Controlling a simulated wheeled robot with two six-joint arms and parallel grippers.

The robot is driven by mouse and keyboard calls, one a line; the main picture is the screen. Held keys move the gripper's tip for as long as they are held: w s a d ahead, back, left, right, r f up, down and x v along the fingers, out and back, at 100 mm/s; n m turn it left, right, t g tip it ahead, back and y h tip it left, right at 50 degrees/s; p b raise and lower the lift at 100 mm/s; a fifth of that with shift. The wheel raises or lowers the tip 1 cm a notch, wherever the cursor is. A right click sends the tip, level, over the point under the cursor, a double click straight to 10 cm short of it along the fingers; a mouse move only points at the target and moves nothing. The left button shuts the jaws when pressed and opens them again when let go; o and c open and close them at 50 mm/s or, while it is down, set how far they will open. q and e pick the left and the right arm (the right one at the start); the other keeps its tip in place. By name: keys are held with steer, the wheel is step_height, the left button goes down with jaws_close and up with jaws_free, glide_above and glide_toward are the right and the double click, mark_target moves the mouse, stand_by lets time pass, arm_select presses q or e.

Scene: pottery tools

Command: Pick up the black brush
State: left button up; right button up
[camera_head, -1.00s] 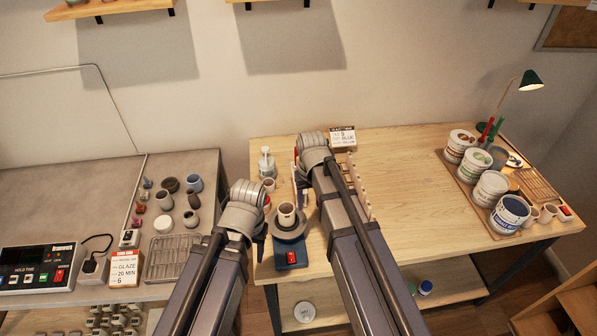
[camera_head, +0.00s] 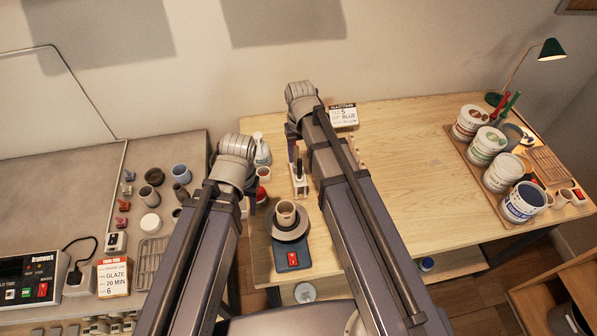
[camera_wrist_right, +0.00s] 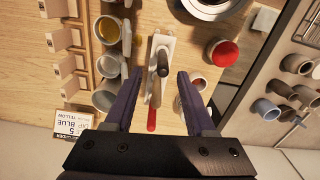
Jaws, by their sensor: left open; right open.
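A dark, upright brush handle (camera_wrist_right: 162,62), which appears to be the black brush, stands in a small white holder (camera_wrist_right: 160,42) in the right wrist view. A red handle (camera_wrist_right: 152,119) shows beside it, nearer my gripper. The holder also shows in the head view (camera_head: 300,188), with a black upright piece (camera_head: 299,168) in it. My right gripper (camera_wrist_right: 160,76) is open and empty, its fingers on either side of the holder area; contact cannot be told. My left gripper (camera_head: 251,203) is open, left of the holder and wheel; its fingers are partly hidden.
A small wheel with a beige cup (camera_head: 286,211) stands in front of the holder. A red ball-like thing (camera_wrist_right: 224,53) and several cups (camera_wrist_right: 108,65) lie close around. A sign (camera_head: 343,115) stands behind. Glaze buckets (camera_head: 522,202) stand at right; the table's middle right is clear.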

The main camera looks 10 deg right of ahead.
mark_target(300, 170)
steer(key=shift+s+f+b, duration=0.1)
steer(key=shift+f+b, duration=0.3)
steer(key=shift+b, duration=0.05)
step_height(300, 170, down, 2)
steer(key=shift+b, duration=0.95)
step_height(300, 170, down, 5)
steer(key=b, duration=0.5)
steer(key=shift+a+f, duration=0.1)
steer(key=shift+a, duration=0.05)
steer(key=shift+c, duration=0.2)
jaws_close()
